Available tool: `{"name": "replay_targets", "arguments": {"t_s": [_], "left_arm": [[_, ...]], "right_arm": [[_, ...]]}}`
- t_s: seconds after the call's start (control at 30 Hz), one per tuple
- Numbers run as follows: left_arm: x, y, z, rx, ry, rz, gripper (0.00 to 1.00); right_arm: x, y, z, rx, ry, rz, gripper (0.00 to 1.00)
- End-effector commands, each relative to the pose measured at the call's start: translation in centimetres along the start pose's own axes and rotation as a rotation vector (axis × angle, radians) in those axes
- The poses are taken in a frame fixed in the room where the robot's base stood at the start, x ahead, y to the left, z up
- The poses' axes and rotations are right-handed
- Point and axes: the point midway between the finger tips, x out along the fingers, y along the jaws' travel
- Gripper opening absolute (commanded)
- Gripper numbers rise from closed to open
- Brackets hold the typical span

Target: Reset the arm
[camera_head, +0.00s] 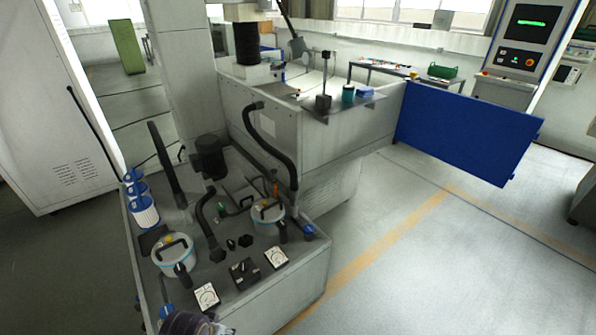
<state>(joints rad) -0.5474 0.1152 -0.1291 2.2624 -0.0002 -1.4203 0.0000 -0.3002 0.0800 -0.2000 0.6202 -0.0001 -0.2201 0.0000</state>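Neither of my grippers shows its fingers in the head view. A dark rounded part with a light grey edge (190,323) pokes in at the bottom edge, left of centre. It looks like a piece of an arm, but I cannot tell which part, and no fingertips show on it. The wire erosion machine (265,125) stands in the middle, with a low filter unit (285,295) in front of it. Nothing is seen held.
The filter unit carries two lidded canisters (174,257) (267,216), black hoses and gauges (206,296). A blue door panel (465,130) stands out to the right of the machine. A white cabinet (55,120) is at left. The floor at right (430,270) is clear.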

Motion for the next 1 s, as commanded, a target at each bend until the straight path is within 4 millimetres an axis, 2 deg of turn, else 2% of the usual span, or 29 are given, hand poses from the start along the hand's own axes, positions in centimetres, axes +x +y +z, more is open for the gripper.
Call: {"name": "replay_targets", "arguments": {"t_s": [0.1,0.47,0.77,1.0], "left_arm": [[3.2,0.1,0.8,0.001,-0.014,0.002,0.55],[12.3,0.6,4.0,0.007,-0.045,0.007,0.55],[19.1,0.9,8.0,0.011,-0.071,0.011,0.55],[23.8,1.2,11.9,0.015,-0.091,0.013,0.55]], "right_arm": [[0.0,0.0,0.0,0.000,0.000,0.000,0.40],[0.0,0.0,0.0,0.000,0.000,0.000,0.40],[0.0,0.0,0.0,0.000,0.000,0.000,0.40],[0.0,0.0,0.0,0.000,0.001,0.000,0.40]]}}
